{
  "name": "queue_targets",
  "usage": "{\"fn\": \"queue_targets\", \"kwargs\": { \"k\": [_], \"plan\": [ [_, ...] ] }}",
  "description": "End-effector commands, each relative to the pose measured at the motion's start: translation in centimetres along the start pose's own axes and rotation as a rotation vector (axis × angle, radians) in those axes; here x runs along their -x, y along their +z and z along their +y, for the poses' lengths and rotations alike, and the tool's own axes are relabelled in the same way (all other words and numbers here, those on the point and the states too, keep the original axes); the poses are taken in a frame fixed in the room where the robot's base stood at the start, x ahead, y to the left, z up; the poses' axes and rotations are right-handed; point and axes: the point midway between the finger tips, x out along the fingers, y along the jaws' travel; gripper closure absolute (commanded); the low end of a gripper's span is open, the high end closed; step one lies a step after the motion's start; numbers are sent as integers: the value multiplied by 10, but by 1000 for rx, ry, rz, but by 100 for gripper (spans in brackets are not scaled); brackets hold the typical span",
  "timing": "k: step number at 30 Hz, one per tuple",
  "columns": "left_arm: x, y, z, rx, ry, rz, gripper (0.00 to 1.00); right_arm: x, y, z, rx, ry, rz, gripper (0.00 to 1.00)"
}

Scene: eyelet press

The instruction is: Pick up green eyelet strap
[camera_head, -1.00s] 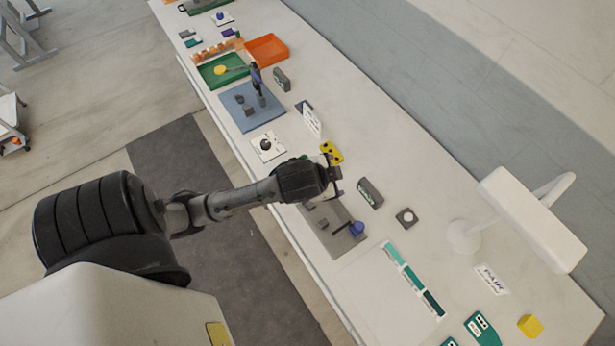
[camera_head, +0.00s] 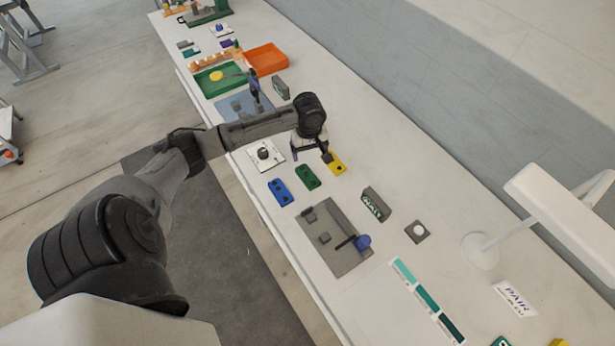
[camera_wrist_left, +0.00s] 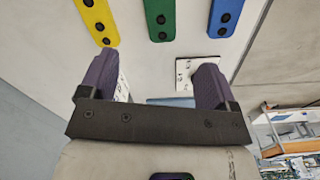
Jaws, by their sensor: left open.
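The green eyelet strap (camera_head: 307,177) lies flat on the white bench, between the blue strap (camera_head: 280,192) and the yellow strap (camera_head: 335,163). My left gripper (camera_head: 311,156) is open and empty, above the bench just behind the green strap. In the left wrist view, the green strap (camera_wrist_left: 160,20) shows at the top, beyond the open purple-padded fingers (camera_wrist_left: 155,80) and roughly centred between them. The yellow strap (camera_wrist_left: 97,20) and blue strap (camera_wrist_left: 226,18) lie on either side of it, apart from it. My right gripper is out of view.
A grey plate with a blue-knobbed lever (camera_head: 338,238) stands in front of the straps. A small "WAIT" sign block (camera_head: 376,204) is to its right. A white card with a dark knob (camera_head: 265,154) lies left of the gripper. A white lamp (camera_head: 560,215) stands at right.

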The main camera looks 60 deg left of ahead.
Motion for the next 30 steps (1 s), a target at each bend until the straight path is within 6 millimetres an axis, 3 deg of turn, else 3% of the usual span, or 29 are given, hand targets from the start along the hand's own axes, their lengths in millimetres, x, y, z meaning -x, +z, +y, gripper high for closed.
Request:
{"fn": "queue_targets", "kwargs": {
  "k": [3, 9, 21, 30],
  "plan": [
    [0, 0, -1, 149, -3, 0, 17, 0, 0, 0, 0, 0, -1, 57],
    [-6, 1, -1, 270, -5, 0, 17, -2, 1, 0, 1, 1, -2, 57],
    [-69, 1, -1, 283, -4, 1, 17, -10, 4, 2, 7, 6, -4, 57],
    [-87, 1, -1, 281, -4, 2, 17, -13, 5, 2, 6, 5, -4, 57]
  ]
}}
